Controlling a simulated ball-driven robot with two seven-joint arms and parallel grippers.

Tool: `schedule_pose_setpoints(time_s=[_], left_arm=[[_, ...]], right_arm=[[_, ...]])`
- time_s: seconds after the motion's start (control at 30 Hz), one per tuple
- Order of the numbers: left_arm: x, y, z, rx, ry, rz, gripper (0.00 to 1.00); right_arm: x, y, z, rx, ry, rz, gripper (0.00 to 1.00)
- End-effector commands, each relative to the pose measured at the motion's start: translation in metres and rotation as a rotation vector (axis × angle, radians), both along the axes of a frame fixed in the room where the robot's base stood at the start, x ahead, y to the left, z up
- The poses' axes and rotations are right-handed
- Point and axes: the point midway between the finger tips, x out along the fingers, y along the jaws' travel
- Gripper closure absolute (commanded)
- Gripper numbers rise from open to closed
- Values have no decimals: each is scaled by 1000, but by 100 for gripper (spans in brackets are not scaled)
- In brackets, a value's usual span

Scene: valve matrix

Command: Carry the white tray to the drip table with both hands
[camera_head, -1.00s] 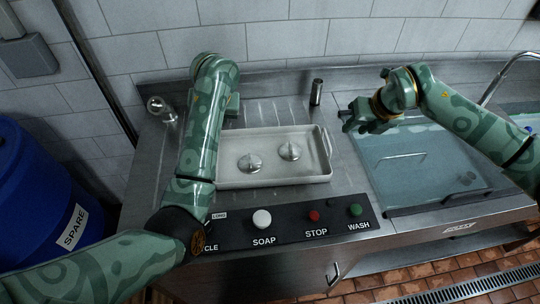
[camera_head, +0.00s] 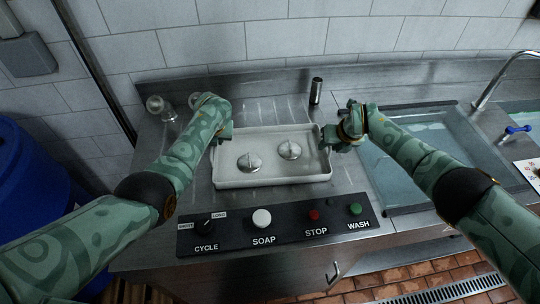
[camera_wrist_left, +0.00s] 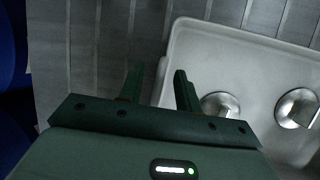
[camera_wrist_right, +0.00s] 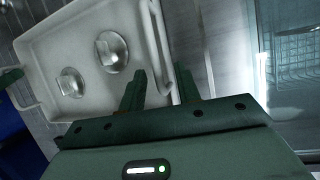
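The white tray (camera_head: 272,180) lies flat on the steel counter, with two round silver valve-like pieces, the left one (camera_head: 249,162) and the right one (camera_head: 289,150), inside it. My left gripper (camera_head: 222,133) is at the tray's left end; in the left wrist view its fingers (camera_wrist_left: 158,88) are apart, with the tray's left edge between them. My right gripper (camera_head: 329,137) is at the right end; in the right wrist view its fingers (camera_wrist_right: 160,88) are apart on either side of the tray's end handle (camera_wrist_right: 157,40). I cannot identify the drip table.
A control panel (camera_head: 285,231) with a knob and buttons runs along the counter's front. A dark cylinder (camera_head: 316,91) stands behind the tray. A water-filled basin (camera_head: 400,180) lies to the right, near a faucet (camera_head: 500,75). A blue barrel (camera_head: 40,200) stands at left.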

Motion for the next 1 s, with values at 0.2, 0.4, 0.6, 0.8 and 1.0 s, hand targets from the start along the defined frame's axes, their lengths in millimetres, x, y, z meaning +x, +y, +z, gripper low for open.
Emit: schedule_pose_setpoints(time_s=[0.2,0.4,0.6,0.8,1.0], left_arm=[[2,2,-6,0,-1,0,66],[2,2,-6,0,-1,0,66],[2,2,-6,0,-1,0,100],[2,3,-6,2,0,1,100],[2,3,-3,3,-2,1,100]], right_arm=[[1,2,-7,0,2,-1,67],[1,2,-7,0,2,0,67],[1,2,-7,0,2,0,100],[1,1,-7,-1,2,-1,100],[2,1,-3,-1,0,-1,100]])
